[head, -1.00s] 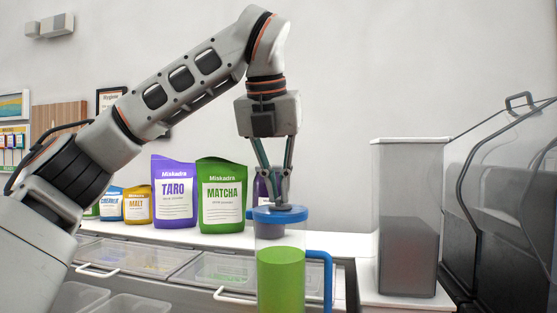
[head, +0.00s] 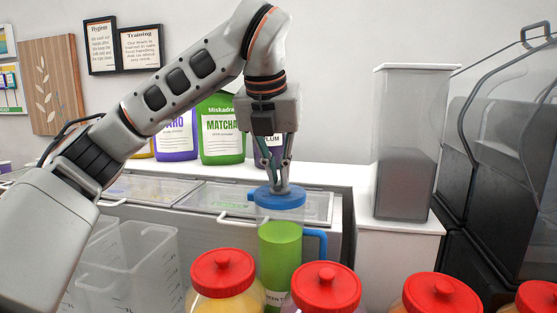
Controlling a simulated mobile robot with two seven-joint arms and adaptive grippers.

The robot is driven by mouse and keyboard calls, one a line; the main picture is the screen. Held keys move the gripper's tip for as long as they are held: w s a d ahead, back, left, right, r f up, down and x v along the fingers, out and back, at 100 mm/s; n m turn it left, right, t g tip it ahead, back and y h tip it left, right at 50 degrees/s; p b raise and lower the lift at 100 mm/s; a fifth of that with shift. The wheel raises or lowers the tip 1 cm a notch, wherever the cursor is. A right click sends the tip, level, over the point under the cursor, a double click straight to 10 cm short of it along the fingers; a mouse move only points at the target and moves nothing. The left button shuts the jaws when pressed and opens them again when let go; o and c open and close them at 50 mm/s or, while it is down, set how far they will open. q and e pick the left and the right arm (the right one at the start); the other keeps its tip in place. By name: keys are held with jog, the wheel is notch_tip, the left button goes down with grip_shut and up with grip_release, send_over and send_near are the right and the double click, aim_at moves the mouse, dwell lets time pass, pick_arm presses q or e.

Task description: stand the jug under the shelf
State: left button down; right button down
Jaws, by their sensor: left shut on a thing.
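The jug (head: 281,247) is clear with green liquid, a blue lid and a blue handle on its right side. My left gripper (head: 279,187) is shut on the top of the jug's blue lid (head: 278,196) and holds the jug upright. The jug is in front of the counter, behind the red-lidded jars, which hide its base. I cannot make out a shelf for certain in this view. My right gripper does not show.
Red-lidded jars (head: 326,285) line the front edge. Clear empty containers (head: 130,260) stand at the lower left. A tall clear bin (head: 408,150) stands at right beside a dark machine (head: 505,160). Powder pouches (head: 222,135) stand on the back counter.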

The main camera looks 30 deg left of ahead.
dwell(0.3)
pick_arm(q)
jog(key=c, duration=2.5)
grip_release()
jog(key=shift+f, duration=0.15)
jog(key=shift+c, duration=0.2)
jog(key=o, duration=0.4)
jog(key=shift+s+d, duration=0.1)
jog(key=shift+s, duration=0.05)
jog(key=shift+c, duration=0.2)
jog(key=a+v, duration=0.1)
jog(key=v, duration=1)
jog(key=shift+d+r, duration=0.2)
jog(key=shift+d, duration=0.3)
jog(key=shift+o, duration=0.8)
jog(key=shift+s+r, duration=0.25)
jog(key=shift+r, duration=0.05)
